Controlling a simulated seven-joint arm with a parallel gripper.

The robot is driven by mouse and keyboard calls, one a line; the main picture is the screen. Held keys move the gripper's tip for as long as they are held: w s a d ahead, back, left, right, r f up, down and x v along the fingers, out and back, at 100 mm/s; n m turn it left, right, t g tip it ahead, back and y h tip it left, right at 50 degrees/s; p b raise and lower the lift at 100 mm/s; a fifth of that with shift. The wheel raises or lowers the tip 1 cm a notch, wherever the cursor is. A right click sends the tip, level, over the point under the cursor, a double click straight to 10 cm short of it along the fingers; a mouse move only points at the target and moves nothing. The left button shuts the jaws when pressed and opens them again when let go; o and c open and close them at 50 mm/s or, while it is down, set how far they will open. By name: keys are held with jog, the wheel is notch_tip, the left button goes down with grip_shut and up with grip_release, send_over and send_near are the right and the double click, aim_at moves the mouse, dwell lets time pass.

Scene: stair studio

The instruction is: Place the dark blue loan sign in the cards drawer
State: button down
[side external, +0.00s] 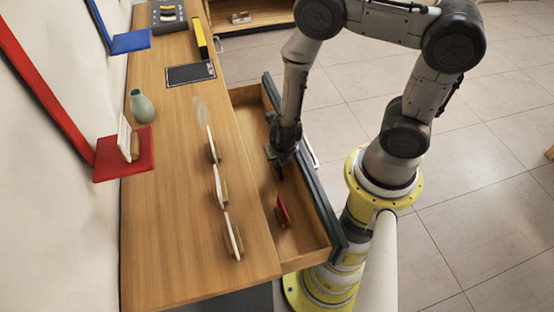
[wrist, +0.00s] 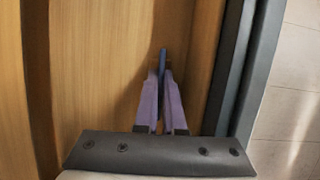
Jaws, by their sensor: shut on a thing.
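My gripper (side external: 283,166) reaches down into the open drawer (side external: 316,241) below the wooden counter. In the wrist view, my gripper (wrist: 162,80) is shut on the dark blue sign (wrist: 162,60), a thin upright piece seen edge-on between the fingertips. The sign is inside the drawer's outline, near the drawer's dark front wall. I cannot tell whether it touches the drawer floor. In the side view the sign is mostly hidden by my gripper. A red sign (side external: 282,210) stands in the near part of the drawer.
Several white cards in wooden holders (side external: 220,185) stand along the counter (side external: 170,230). A red shelf (side external: 125,165) with a white card and a green vase (side external: 142,106) are at left. A dark mat (side external: 190,74) lies farther back. The drawer floor between gripper and red sign looks clear.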

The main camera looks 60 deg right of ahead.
jog(key=c, duration=1)
grip_release()
jog(key=shift+f, duration=0.1)
jog(key=v, duration=1.2)
jog(key=w+d+r+m+t+h, duration=0.1)
jog(key=d+r+m, duration=0.2)
jog(key=r+m, duration=0.45)
jog(key=d+r+m+t+h, duration=0.1)
jog(key=d+r+m, duration=0.2)
jog(key=r+m, duration=0.5)
jog(key=shift+s+a+r+m+t+y, duration=0.1)
jog(key=shift+s+a+r+m+y, duration=0.8)
jog(key=shift+s+r+m, duration=0.95)
jog(key=shift+s+a+r+m+t+y, duration=0.1)
jog(key=shift+s+a+r+m+y, duration=0.6)
jog(key=shift+s+a+r+m, duration=1)
jog(key=shift+s+a+r+m+t+y, duration=0.1)
jog(key=shift+s+a+r+m+y, duration=0.5)
jog(key=shift+s+r+m, duration=1.3)
